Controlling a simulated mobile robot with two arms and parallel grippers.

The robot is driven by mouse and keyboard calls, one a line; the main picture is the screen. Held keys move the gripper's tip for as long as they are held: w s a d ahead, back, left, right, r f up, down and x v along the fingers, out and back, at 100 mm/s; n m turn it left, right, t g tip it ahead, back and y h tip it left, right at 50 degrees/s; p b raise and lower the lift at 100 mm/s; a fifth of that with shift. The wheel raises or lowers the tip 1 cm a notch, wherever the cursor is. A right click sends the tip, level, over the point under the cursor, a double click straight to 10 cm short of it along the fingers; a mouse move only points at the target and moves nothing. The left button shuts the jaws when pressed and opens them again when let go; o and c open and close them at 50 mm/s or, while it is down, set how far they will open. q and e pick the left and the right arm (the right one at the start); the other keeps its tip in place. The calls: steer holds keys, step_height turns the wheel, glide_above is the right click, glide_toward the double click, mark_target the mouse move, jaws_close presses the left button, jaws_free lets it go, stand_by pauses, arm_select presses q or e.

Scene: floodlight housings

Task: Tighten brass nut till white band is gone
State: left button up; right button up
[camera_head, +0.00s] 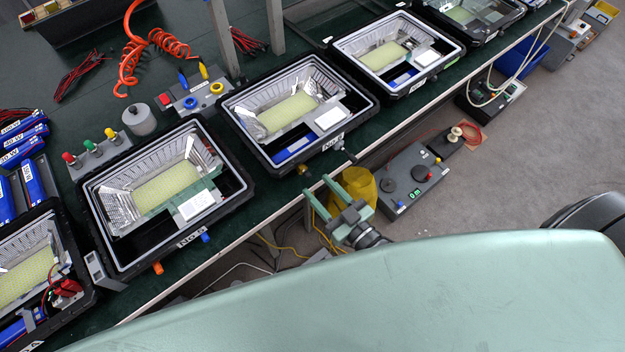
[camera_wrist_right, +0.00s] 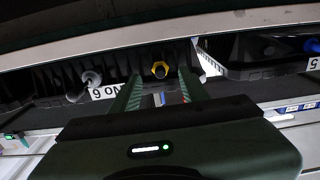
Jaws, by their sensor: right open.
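The brass nut (camera_head: 303,169) sits on the near side wall of the middle black floodlight housing (camera_head: 361,116). In the right wrist view the nut (camera_wrist_right: 160,69) is a yellow hexagonal ring with a dark centre. I cannot make out a white band in either view. My right gripper (camera_head: 316,185) is open and points at the nut from the aisle side. In its wrist view the two green fingers (camera_wrist_right: 160,77) stand apart on either side of the nut, seemingly short of it. My left gripper is not in view.
A grey fitting (camera_head: 346,154) sticks out of the same housing beside the nut. Housing NO 5 (camera_head: 109,263) has orange and blue fittings in front. A grey control box (camera_head: 412,180) and a yellow object (camera_head: 358,184) lie below the bench edge. Open floor lies to the right.

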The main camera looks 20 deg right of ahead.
steer(key=shift+v, duration=1.8)
steer(key=s+d+f+g+h, duration=0.1)
steer(key=s+d+f+g, duration=0.15)
steer(key=f, duration=0.55)
steer(key=s+d+f+m+g+h, duration=0.1)
steer(key=s+f+g+h, duration=0.15)
steer(key=f, duration=0.55)
steer(key=s+d+f+g+h, duration=0.1)
steer(key=s+f+g, duration=0.15)
steer(key=f, duration=0.45)
steer(key=s+d+f+g+h, duration=0.1)
steer(key=s+f+g, duration=0.3)
steer(key=s+f, duration=0.3)
steer(key=s+d+f+g, duration=0.2)
steer(key=s+f+g, duration=0.2)
steer(key=s+f, duration=0.4)
steer(key=s, duration=0.7)
steer(key=shift+s+m+h, duration=0.2)
steer(key=shift+m+h, duration=0.15)
steer(key=shift+m, duration=0.05)
steer(key=shift+f+g, duration=0.15)
steer(key=shift+g, duration=0.1)
steer(key=shift+c, duration=0.4)
